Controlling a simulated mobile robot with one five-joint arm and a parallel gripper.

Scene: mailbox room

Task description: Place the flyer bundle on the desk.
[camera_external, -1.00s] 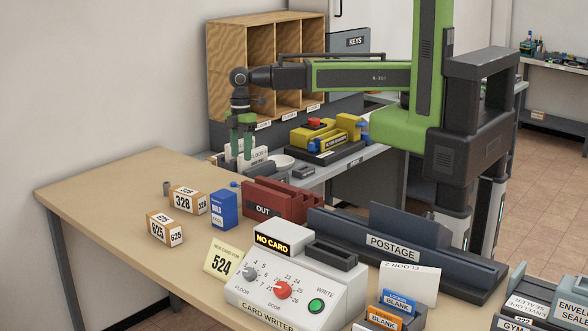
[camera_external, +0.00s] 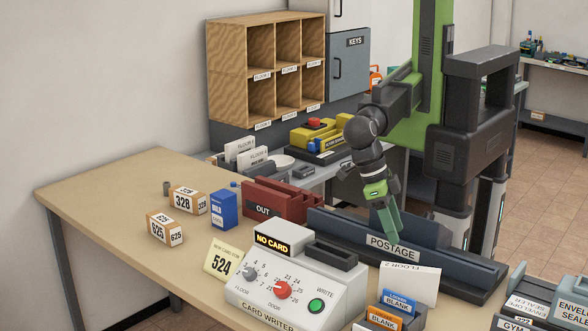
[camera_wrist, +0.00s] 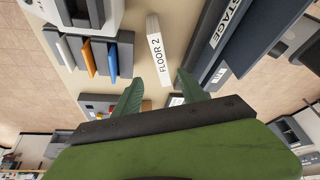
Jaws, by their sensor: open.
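A white upright bundle labelled FLOOR 2 (camera_external: 410,284) stands on the desk (camera_external: 110,200), in front of the postage unit; I cannot tell if it is the flyer bundle. It also shows in the wrist view (camera_wrist: 158,50), just beyond my fingertips and roughly between them. My gripper (camera_external: 388,238) points down above the postage unit, behind that bundle. In the wrist view my gripper (camera_wrist: 159,82) has its two green fingers apart with nothing between them. Two more white labelled bundles (camera_external: 243,148) stand upright on the grey side table at the back left.
The dark postage unit (camera_external: 392,245) lies under my gripper. The card writer (camera_external: 295,275) and the holder with blank cards (camera_external: 398,303) are close to the bundle. The red OUT tray (camera_external: 285,203) and small boxes (camera_external: 187,200) stand left. The desk's left part is bare.

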